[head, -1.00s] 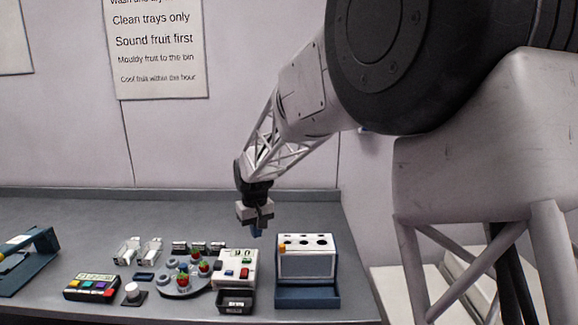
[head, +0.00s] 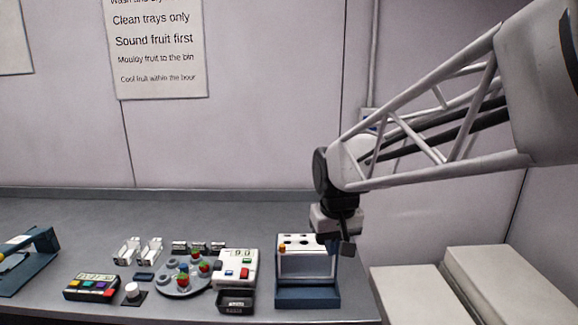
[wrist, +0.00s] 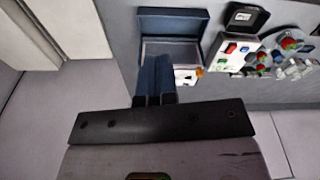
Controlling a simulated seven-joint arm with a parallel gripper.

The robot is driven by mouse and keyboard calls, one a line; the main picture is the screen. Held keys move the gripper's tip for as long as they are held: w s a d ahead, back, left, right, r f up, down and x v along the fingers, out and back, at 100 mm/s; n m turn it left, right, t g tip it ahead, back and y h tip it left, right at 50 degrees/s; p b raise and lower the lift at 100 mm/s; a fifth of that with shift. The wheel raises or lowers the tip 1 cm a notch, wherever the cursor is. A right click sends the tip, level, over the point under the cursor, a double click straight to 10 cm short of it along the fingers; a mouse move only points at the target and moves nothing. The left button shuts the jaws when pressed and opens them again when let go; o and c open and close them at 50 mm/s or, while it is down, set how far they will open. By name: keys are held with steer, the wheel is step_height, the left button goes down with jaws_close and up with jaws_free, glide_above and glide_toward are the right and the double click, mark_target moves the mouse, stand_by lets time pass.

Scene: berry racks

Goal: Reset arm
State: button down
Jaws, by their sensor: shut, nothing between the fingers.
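My gripper (head: 334,246) hangs from my arm on the right in the head view, pointing down. It is over the right end of the bench, in front of or above the white and blue box with holes in its top (head: 305,265), and hides part of that top. In the wrist view its two dark fingers (wrist: 154,97) are together with nothing between them. The blue box also shows there just beyond the fingertips (wrist: 172,24). Whether the fingers touch it I cannot tell, but they appear apart from it.
On the bench (head: 215,218) stand a white device with a display (head: 236,268), a black tray (head: 236,300), a round grey plate with berries (head: 183,280), a keypad with coloured buttons (head: 92,287) and a blue stand (head: 28,262). Pale blocks (head: 500,285) lie right of the bench.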

steer(key=s+d+m, duration=0.1)
steer(key=s+d, duration=0.2)
steer(key=s, duration=0.4)
steer(key=s+d+f+m, duration=0.1)
steer(key=s+d, duration=0.2)
steer(key=s, duration=0.4)
steer(key=s+d+f+t, duration=0.1)
steer(key=s+d, duration=0.2)
steer(key=s, duration=0.4)
steer(key=shift+s+d+f+m, duration=0.15)
steer(key=shift+s+f+m, duration=0.1)
steer(key=shift+s+m, duration=0.15)
